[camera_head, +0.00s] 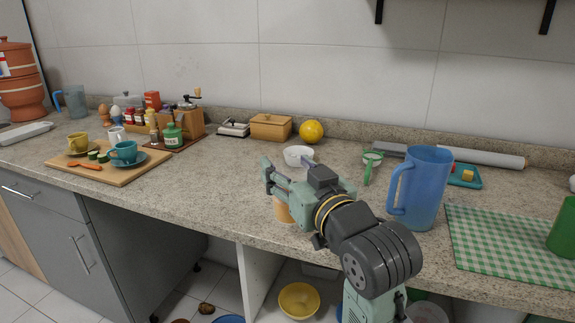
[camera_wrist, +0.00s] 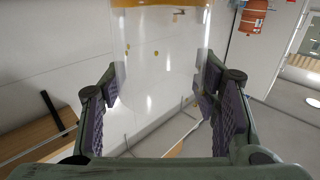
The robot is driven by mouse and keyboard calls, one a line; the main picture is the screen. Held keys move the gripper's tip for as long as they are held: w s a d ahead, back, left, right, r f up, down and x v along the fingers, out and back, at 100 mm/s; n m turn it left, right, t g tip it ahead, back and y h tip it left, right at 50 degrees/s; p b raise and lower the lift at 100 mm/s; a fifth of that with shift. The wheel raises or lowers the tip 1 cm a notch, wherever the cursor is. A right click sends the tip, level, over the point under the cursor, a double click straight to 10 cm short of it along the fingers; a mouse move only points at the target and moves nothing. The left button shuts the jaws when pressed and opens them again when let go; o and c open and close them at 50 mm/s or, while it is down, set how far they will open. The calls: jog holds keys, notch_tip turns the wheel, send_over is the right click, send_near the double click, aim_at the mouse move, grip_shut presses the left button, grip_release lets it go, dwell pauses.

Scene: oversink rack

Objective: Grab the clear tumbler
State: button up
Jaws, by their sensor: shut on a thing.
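The clear tumbler (camera_wrist: 160,60) stands out in the wrist view as a transparent, glossy shape between the two dark finger pads. My gripper (camera_wrist: 158,105) is shut on it, with one pad on each side. In the head view my gripper (camera_head: 279,178) is over the front part of the counter, left of the blue pitcher. The tumbler is hard to make out there, partly because of its transparency and my fingers.
A blue pitcher (camera_head: 420,188) stands close to the right of my arm. A tan item (camera_head: 283,210) shows just below my gripper, partly hidden. A white bowl (camera_head: 298,154) is behind it. Counter (camera_head: 205,190) to the left is clear up to the wooden board (camera_head: 118,174).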

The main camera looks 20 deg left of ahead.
jog(key=shift+s+d+r+b, duration=0.1)
jog(key=shift+s+d+b, duration=0.25)
jog(key=shift+s, duration=0.15)
jog(key=shift+s+d+b, duration=0.2)
jog(key=shift+s+b, duration=0.1)
jog(key=shift+s, duration=0.2)
jog(key=shift+s, duration=0.15)
